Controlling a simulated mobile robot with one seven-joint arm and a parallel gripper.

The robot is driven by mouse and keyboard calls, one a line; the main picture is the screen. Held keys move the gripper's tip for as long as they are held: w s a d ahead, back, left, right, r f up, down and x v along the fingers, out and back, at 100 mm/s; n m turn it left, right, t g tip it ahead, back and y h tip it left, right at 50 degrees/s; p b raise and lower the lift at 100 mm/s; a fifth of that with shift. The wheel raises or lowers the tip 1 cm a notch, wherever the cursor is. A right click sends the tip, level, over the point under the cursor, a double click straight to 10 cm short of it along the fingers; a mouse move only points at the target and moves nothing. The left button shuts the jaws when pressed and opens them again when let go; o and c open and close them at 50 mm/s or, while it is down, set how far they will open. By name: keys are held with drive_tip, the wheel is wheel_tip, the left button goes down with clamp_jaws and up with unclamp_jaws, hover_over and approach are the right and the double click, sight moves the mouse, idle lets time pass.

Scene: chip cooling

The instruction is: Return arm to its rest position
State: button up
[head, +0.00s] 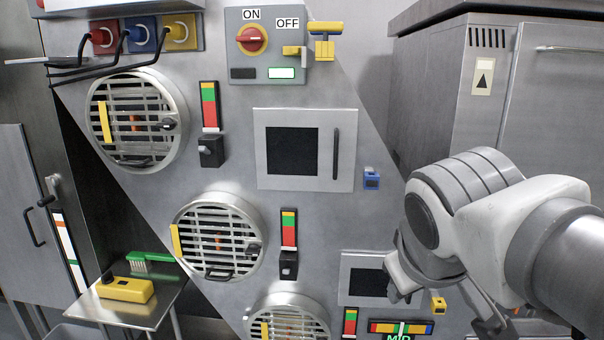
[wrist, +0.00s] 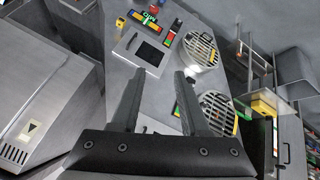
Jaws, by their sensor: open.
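My arm (head: 480,205) is bent in at the right of the head view, in front of the lower right of the steel panel (head: 330,215). My gripper (wrist: 160,78) is open and empty in the wrist view, its two dark fingers apart with only panel behind the gap. In the head view the gripper hangs below the arm and is partly hidden by it. It lies in front of the lower hatch (head: 366,282) and partly covers its right side. I cannot tell whether it touches the panel.
A red ON/OFF knob (head: 252,40) sits at the top, with round vents (head: 137,120) and a hatch (head: 305,150) below. A side table (head: 145,312) at lower left holds a green brush (head: 152,260) and a yellow device (head: 125,290). A steel cabinet (head: 450,90) stands at the right.

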drive_tip(key=s+f+m+g+y+p, duration=0.1)
drive_tip(key=s+f+m+y+p, duration=0.1)
drive_tip(key=s+f+m, duration=0.35)
wheel_tip(320, 180, up, 17)
drive_tip(key=s+n+p, duration=0.1)
drive_tip(key=n+p, duration=0.1)
drive_tip(key=p, duration=1.5)
drive_tip(key=shift+a, duration=0.15)
drive_tip(key=shift+c, duration=0.2)
